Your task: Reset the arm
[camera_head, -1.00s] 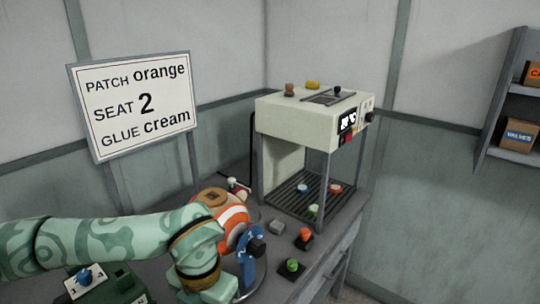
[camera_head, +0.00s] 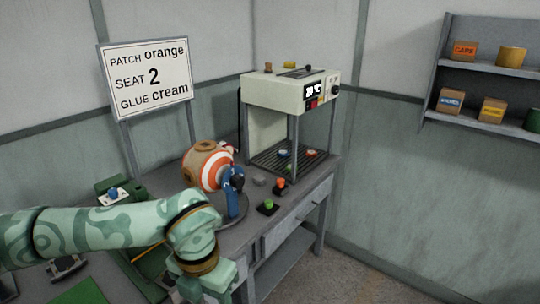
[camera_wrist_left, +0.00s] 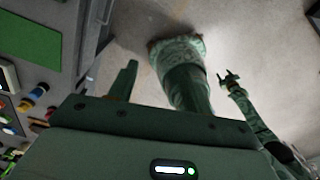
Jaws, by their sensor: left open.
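My left arm (camera_head: 95,228) comes in from the left in the head view, green and patterned, and bends down at the wrist. My left gripper (camera_head: 208,282) is at the bottom edge, in front of the bench, with its fingertips out of sight. In the left wrist view my left gripper (camera_wrist_left: 158,84) is open, with one finger clear at the left and nothing seen between the jaws. My right gripper (camera_wrist_left: 229,78) is small and farther off in that view, its prongs spread apart and empty over the floor.
An orange and white ball (camera_head: 207,167) sits in a blue stand (camera_head: 235,198) on the bench, beyond my left wrist. A cream press (camera_head: 290,92) stands behind. A sign (camera_head: 146,78) reads orange, 2, cream. Shelves (camera_head: 488,70) hang at right. Floor (camera_head: 345,275) at right is clear.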

